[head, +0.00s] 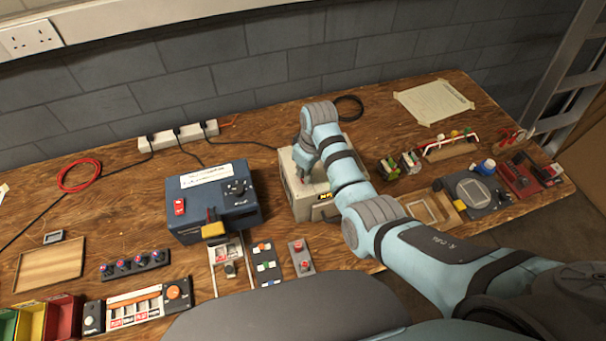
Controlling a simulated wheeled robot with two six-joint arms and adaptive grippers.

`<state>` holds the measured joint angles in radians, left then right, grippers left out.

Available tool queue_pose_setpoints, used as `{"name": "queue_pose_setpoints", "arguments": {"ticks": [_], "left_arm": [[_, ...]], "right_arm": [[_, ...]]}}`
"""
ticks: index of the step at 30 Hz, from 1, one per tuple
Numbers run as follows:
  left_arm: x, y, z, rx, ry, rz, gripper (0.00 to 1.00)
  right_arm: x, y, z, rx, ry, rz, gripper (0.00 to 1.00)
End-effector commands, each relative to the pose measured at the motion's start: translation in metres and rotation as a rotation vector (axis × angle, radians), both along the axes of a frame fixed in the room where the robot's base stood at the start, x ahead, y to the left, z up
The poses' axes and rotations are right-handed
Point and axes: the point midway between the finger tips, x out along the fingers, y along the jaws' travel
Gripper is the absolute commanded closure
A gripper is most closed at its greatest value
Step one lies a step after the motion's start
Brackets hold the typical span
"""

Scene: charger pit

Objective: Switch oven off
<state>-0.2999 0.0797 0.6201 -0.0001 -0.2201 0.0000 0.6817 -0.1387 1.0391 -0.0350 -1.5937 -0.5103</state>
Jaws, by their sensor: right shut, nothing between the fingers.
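A beige metal box (297,201), which may be the oven, stands near the middle of the bench with a yellow-and-black label on its front. My right arm covers much of its top and right side. My right gripper (306,177) is shut and empty, pointing down at the top of this box. I cannot tell whether its tips touch the box, and any switch under them is hidden. A dark blue box (212,213) stands to the left, with a red switch (179,206), a black dial (236,188) and a white label. My left gripper is not in view.
A power strip (178,136) with cables lies behind the blue box. Small switch panels (135,265) and coloured bins (62,318) fill the front left. Several small devices and a grey unit (472,192) stand at the right.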

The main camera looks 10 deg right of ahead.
Motion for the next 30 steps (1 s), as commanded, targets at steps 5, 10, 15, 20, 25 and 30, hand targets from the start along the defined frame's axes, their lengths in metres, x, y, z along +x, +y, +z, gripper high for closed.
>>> {"name": "queue_pose_setpoints", "arguments": {"ticks": [5,10,15,20,25,30], "left_arm": [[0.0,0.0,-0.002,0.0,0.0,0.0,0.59],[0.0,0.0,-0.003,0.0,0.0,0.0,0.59],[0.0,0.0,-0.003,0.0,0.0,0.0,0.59],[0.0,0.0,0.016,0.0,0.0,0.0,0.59],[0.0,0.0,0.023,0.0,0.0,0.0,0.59],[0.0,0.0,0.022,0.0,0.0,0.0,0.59]], "right_arm": [[0.0,0.0,-0.003,0.0,0.0,0.0,1.0],[0.0,0.0,-0.006,0.0,0.0,0.0,1.0],[0.0,0.0,-0.006,0.0,0.0,0.0,1.0],[0.0,0.0,0.012,0.0,0.0,0.0,1.0],[0.001,0.0,0.029,0.0,-0.002,0.0,1.0],[0.001,0.0,0.047,0.001,-0.003,0.0,1.0]]}}
